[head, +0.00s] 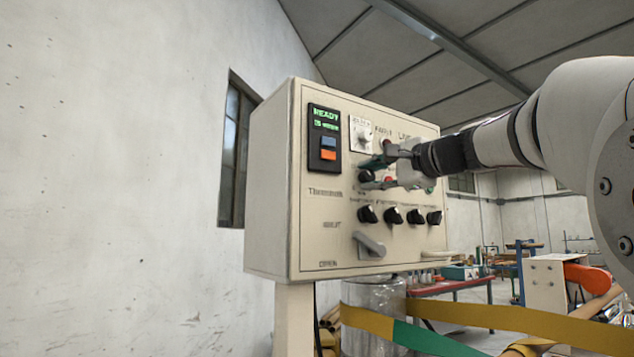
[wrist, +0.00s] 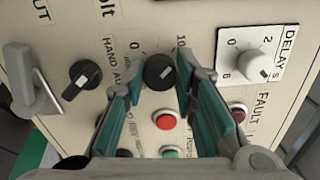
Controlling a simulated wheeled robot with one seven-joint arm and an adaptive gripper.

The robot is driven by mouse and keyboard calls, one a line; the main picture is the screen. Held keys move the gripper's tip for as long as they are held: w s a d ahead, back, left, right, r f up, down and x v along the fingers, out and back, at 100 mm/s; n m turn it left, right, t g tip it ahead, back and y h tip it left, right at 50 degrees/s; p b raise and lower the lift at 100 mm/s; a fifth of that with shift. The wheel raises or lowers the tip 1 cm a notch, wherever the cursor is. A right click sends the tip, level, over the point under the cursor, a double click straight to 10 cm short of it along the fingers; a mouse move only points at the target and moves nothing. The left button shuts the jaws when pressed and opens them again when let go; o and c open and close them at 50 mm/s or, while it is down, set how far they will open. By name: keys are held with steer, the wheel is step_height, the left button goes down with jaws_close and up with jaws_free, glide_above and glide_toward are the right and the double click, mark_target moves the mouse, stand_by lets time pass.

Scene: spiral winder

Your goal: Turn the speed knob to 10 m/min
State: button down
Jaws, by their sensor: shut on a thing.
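The speed knob (wrist: 160,72) is a round black knob with a pale pointer line, on a beige panel (head: 345,195). Printed marks 0 and 10 show around it in the wrist view. The pointer slants to the upper right there, nearer the 10 side. My gripper (wrist: 162,76) has one finger at each side of the knob and is closed on it. In the head view my gripper (head: 371,172) reaches the panel from the right and partly hides the knob. A display (head: 326,118) reads READY in green; its second line is too blurred to read surely.
A delay dial (wrist: 252,62) sits close to the right finger. Several black selector knobs (head: 392,215) and a grey lever (head: 370,245) are lower on the panel. A yellow-green band (head: 450,315) runs below.

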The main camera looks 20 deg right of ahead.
steer(key=c, duration=1.3)
jaws_free()
steer(key=s+d, duration=0.2)
steer(key=s, duration=0.9)
steer(key=shift+s+d, duration=0.15)
steer(key=shift+s, duration=0.2)
